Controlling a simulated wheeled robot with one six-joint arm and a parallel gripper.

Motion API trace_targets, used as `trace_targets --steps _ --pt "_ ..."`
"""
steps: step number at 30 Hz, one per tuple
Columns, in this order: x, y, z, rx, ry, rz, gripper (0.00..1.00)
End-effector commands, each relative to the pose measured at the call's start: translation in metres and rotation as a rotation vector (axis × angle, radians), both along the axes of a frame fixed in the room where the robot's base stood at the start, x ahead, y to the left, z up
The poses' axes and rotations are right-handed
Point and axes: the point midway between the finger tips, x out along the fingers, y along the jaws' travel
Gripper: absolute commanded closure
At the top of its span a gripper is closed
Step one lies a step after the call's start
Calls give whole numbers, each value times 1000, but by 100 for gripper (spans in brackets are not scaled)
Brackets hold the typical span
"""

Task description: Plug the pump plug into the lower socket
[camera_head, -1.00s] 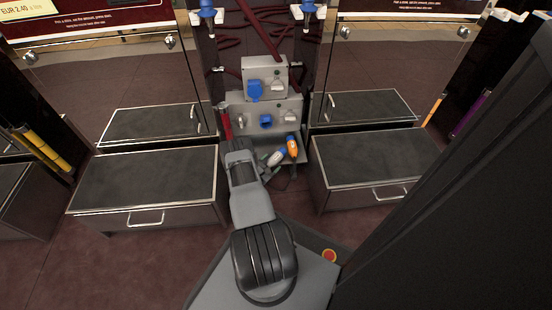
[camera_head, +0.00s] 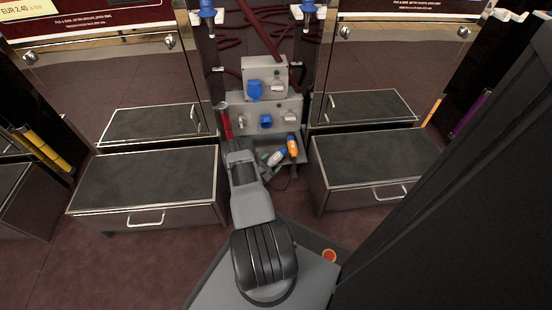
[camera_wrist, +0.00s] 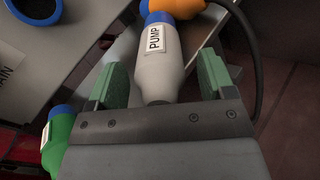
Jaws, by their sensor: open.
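The white pump plug (camera_wrist: 164,58) has a blue end and a PUMP label. It lies between the two green finger pads of my gripper (camera_wrist: 160,78) in the wrist view, with a visible gap on each side. My gripper is open and not closed on it. The pump plug also shows in the head view (camera_head: 275,159), low in front of the grey boxes, beside the end of my arm. The lower socket (camera_head: 265,121) is blue and sits on the front of the lower grey box, above the plug.
An orange plug (camera_head: 292,148) is right beside the pump plug, with a dark cable behind. A green plug (camera_wrist: 57,140) is left of my gripper. The upper box has a blue socket (camera_head: 254,90). A red handle (camera_head: 226,122) stands at left. Dark-topped cabinets (camera_head: 145,178) flank both sides.

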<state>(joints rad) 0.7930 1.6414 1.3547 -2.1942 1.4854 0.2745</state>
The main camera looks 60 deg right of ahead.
Motion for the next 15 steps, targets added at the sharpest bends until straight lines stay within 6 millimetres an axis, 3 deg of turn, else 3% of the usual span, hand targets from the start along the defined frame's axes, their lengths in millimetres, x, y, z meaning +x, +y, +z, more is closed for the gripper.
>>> trace_targets --steps 5,15 --pt "0 0 0 0 0 0 24" --pt "0 0 0 -1 -1 1 57"
